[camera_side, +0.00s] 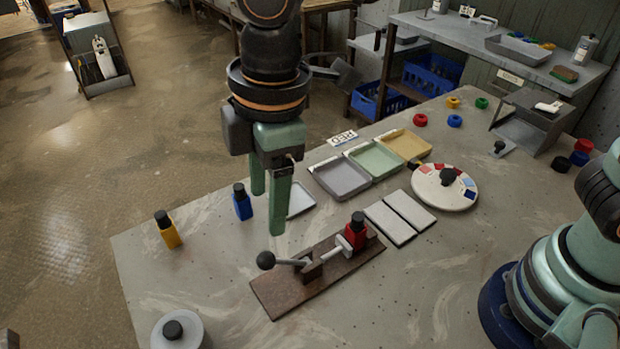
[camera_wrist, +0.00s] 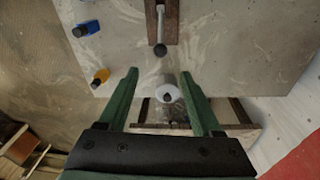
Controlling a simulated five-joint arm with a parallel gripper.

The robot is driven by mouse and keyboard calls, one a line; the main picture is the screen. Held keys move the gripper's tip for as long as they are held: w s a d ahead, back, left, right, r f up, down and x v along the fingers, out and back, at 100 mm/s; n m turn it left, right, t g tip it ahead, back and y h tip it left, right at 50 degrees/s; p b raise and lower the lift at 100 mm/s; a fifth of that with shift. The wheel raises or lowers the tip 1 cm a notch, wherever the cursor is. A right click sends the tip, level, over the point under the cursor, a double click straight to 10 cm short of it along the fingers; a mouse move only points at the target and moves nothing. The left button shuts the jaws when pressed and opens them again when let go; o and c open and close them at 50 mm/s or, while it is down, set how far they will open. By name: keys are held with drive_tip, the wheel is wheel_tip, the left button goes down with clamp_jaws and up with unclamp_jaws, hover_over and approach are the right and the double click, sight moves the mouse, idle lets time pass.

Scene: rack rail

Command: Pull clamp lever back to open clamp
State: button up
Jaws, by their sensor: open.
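The clamp is fixed on a brown wooden board (camera_side: 285,291) on the table. Its lever (camera_side: 288,262) is a thin grey rod lying low, pointing left, with a black ball knob (camera_side: 266,260). A pale plunger (camera_side: 335,249) reaches to a red bottle (camera_side: 355,236) with a black cap at the board's far end; I cannot tell if they touch. My gripper (camera_side: 268,213) is open and empty, fingers down, above the table near the knob. In the wrist view the knob (camera_wrist: 160,49) is just beyond the fingertips (camera_wrist: 159,76), apart from them.
A white round jar (camera_side: 177,333) stands at the front edge; it shows between my fingers in the wrist view (camera_wrist: 168,94). Blue (camera_side: 242,205) and yellow (camera_side: 167,232) bottles stand left. Trays (camera_side: 342,178), pale plates (camera_side: 389,223) and a round dial (camera_side: 444,192) lie behind the clamp.

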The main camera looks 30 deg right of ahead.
sight(265, 255)
drive_tip(key=f+n, duration=0.3)
drive_tip(key=f, duration=0.1)
drive_tip(key=f+n, duration=0.4)
drive_tip(key=a+f+n, duration=0.1)
drive_tip(key=f+n, duration=0.2)
drive_tip(key=f, duration=0.1)
drive_tip(key=shift+w+n, duration=0.4)
clamp_jaws()
drive_tip(key=shift+a, duration=0.1)
idle(1.3)
